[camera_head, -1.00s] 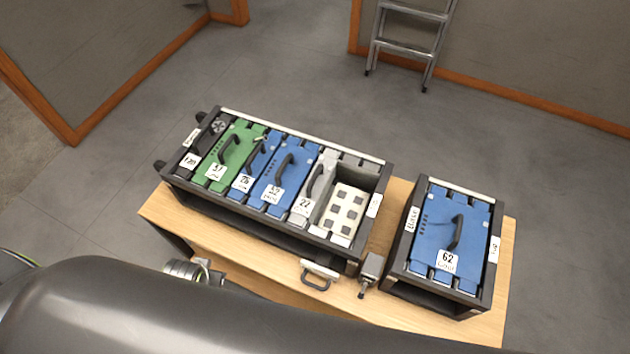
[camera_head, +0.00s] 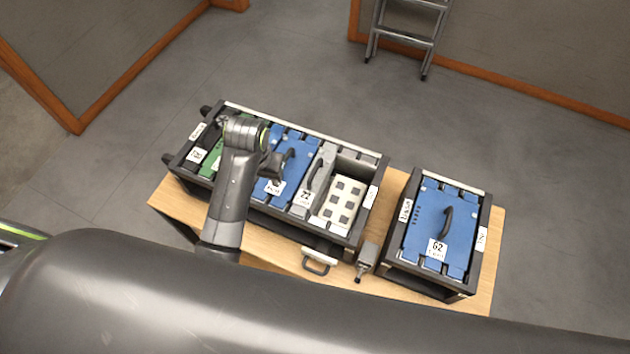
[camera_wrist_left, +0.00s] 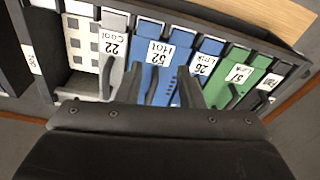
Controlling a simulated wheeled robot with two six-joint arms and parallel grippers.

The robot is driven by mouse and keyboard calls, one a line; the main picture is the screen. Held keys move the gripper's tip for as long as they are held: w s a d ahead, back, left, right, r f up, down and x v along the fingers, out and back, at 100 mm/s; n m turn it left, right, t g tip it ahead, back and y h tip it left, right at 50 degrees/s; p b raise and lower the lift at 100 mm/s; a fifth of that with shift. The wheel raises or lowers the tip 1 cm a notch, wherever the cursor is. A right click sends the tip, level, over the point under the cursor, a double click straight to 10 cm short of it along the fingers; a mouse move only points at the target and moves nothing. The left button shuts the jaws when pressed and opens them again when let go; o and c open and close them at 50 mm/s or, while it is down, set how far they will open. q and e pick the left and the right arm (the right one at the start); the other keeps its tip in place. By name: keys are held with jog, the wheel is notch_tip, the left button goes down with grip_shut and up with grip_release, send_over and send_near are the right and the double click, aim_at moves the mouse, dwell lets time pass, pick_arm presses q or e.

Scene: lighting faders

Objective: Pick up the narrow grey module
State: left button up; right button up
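The narrow grey module (camera_head: 307,189), labelled 22, sits upright in the long black rack (camera_head: 352,238), between a wide blue module (camera_head: 268,187) and an open bay. Its dark handle shows on top. The grey module also shows left of centre in the left wrist view (camera_wrist_left: 118,66). My left gripper (camera_head: 272,168) hangs over the blue modules, left of the grey module and apart from it. In the left wrist view its two fingers (camera_wrist_left: 160,82) are spread and empty, with the wide blue module's handle showing between them. My right gripper is not in view.
The bay right of the grey module has a pale floor with dark squares (camera_head: 341,200). A second rack (camera_head: 398,258) holds a blue module labelled 62. A handled piece (camera_head: 319,257) and a small grey device (camera_head: 366,258) are at the wooden table's (camera_head: 480,300) front. A ladder (camera_head: 405,38) stands behind.

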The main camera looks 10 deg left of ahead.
pick_arm(q)
notch_tip(320, 180, up, 7)
jog(key=m+g, duration=0.2)
send_over(315, 169)
notch_tip(315, 169, down, 11)
jog(key=b, duration=0.2)
jog(key=shift+d+f+b, duration=0.1)
jog(key=shift+b, duration=0.3)
jog(key=shift+f+p, duration=0.5)
jog(key=shift+f, duration=1.8)
jog(key=shift+w+f, duration=0.1)
jog(key=shift+f, duration=0.6)
grip_shut()
